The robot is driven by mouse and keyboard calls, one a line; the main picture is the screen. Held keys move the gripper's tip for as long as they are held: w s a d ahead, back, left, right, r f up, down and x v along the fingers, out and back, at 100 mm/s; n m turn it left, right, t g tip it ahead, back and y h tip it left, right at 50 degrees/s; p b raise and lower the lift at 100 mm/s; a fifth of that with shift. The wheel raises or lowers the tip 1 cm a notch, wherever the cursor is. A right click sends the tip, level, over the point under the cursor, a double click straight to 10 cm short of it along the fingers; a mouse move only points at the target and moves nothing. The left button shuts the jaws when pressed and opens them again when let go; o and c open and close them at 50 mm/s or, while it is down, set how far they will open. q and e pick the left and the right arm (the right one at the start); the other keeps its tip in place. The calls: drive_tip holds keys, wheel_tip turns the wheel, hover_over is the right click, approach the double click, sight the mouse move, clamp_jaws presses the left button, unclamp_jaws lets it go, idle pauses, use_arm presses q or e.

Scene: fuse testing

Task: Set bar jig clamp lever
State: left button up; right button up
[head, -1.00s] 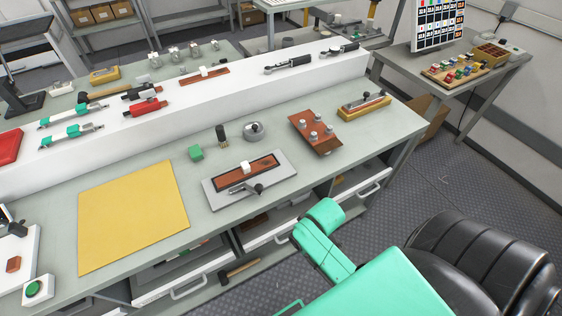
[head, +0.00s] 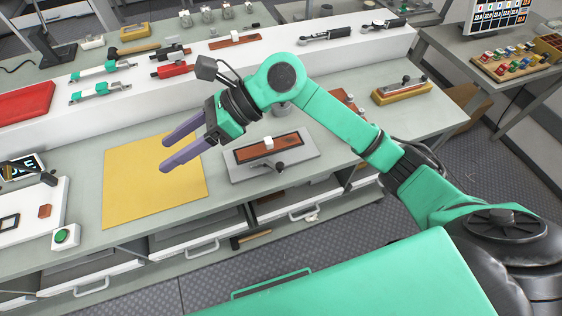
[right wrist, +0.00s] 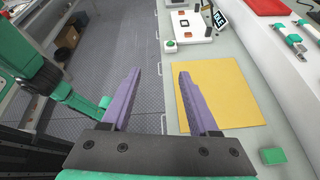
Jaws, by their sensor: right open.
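The bar jig (head: 238,173) is a grey plate on the bench in the head view. It carries a reddish-brown bar (head: 290,141) with a white block (head: 267,143) at its middle. The clamp lever (head: 279,167), metal with a dark knob, is at the plate's front edge. My right gripper (head: 166,156) is open and empty, with purple fingers pointing left over the yellow mat, left of the jig and apart from it. In the right wrist view its fingers (right wrist: 159,74) are spread with nothing between them; the jig is not seen there. My left gripper is not in view.
The yellow mat (head: 125,195) lies left of the jig. A green button box (head: 64,236) stands at the bench's left front. A white raised shelf (head: 130,109) with tools runs behind. A green cube (right wrist: 273,156) shows in the right wrist view. My right arm hides part of the bench.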

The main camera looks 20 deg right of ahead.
drive_tip(key=w+d+f+n+h, duration=0.2)
drive_tip(key=d+f+h, duration=0.4)
drive_tip(key=d, duration=0.1)
drive_tip(key=h, duration=0.7)
hover_over(280, 165)
wheel_tip(280, 165, down, 3)
wheel_tip(280, 165, down, 13)
drive_tip(key=p, duration=0.4)
drive_tip(key=shift+f, duration=0.4)
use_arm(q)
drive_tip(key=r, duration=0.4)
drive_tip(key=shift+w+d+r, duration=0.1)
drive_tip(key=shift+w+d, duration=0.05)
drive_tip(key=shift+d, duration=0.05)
use_arm(e)
clamp_jaws()
